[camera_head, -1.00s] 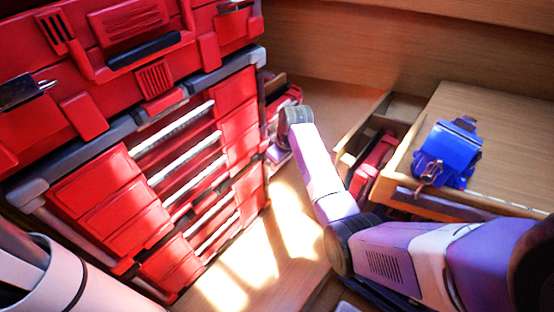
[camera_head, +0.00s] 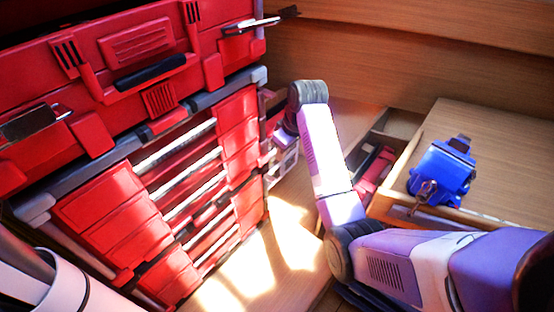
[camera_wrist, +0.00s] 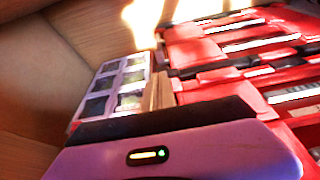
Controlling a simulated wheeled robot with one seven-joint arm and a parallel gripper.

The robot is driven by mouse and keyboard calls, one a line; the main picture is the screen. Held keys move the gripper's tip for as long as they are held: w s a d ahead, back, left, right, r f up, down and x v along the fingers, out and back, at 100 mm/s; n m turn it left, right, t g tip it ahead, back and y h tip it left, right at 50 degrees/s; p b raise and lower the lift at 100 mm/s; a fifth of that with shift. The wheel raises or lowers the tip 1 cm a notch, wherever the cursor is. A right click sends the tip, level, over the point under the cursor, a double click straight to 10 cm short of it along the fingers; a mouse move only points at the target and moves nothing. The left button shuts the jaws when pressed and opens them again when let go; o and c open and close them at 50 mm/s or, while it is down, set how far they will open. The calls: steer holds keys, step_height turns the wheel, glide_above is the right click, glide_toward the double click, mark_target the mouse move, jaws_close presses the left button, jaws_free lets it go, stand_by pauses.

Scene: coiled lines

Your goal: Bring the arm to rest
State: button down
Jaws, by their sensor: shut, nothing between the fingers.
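My arm, purple and white, reaches in from the lower right of the head view and bends upward to a grey joint near the tool chest's right edge. Beyond that joint my gripper end is mostly hidden. In the wrist view my gripper's purple hand (camera_wrist: 190,155), with a small lit indicator, fills the bottom. Its fingertips do not show clearly. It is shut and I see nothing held. The red tool chest (camera_head: 105,205) stands close to the arm's far end and fills the right of the wrist view.
A blue vise (camera_head: 442,172) sits on the wooden bench (camera_head: 500,135) at right. An open drawer (camera_head: 398,124) with something red in it lies beside my arm. A pale frame with window-like squares (camera_wrist: 112,82) shows ahead of the hand. Sunlit floor (camera_head: 290,235) lies clear between chest and arm.

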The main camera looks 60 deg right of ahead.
steer(key=shift+s+a+r, duration=0.1)
steer(key=shift+s+r, duration=0.1)
stand_by(0.5)
